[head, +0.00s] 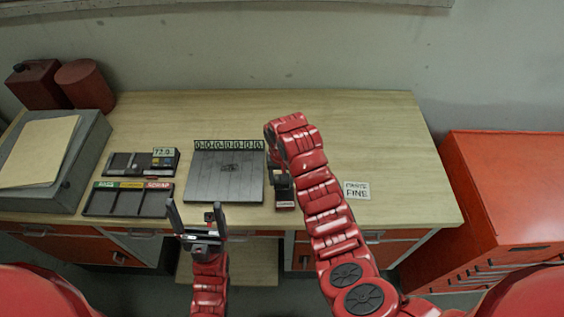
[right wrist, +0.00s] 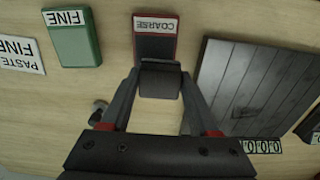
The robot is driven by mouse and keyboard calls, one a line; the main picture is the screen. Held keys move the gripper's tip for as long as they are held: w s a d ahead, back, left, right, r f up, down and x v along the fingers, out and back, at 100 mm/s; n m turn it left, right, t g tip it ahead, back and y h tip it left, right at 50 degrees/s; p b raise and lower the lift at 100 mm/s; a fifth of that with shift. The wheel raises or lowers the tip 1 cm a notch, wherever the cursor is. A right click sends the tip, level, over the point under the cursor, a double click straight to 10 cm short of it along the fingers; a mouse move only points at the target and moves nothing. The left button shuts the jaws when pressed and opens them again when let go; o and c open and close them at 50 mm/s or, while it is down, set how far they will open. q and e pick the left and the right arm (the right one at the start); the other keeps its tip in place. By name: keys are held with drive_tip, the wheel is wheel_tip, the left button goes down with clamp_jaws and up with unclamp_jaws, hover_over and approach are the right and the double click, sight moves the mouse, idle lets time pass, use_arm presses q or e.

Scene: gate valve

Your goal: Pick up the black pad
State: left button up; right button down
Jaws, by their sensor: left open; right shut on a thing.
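The black pad (right wrist: 160,80) is a small dark block between the fingertips of my right gripper (right wrist: 160,75) in the right wrist view. That gripper is shut on it, over the near end of a red-edged holder labelled COARSE (right wrist: 155,24). I cannot tell whether the pad still touches the holder. In the head view my right gripper (head: 281,178) is at the right side of the grey slatted plate, and its arm partly hides the spot. My left gripper (head: 193,205) is open and empty at the table's front edge, below the plate.
The grey slatted plate (head: 225,178) lies mid-table. A green FINE holder (right wrist: 75,38) and a PASTE FINE card (head: 357,190) are near the COARSE holder. The table's back right is clear.

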drive_tip(key=shift+s+d+f, duration=0.1)
drive_tip(key=shift+s+f, duration=0.1)
drive_tip(key=shift+s, duration=1)
drive_tip(key=shift+s+r+b, duration=0.25)
drive_tip(key=shift+s+b, duration=0.05)
drive_tip(key=shift+s, duration=0.1)
drive_tip(key=shift+s+r, duration=0.15)
drive_tip(key=shift+s, duration=0.4)
drive_tip(key=shift+s+r, duration=0.15)
drive_tip(key=shift+s, duration=0.7)
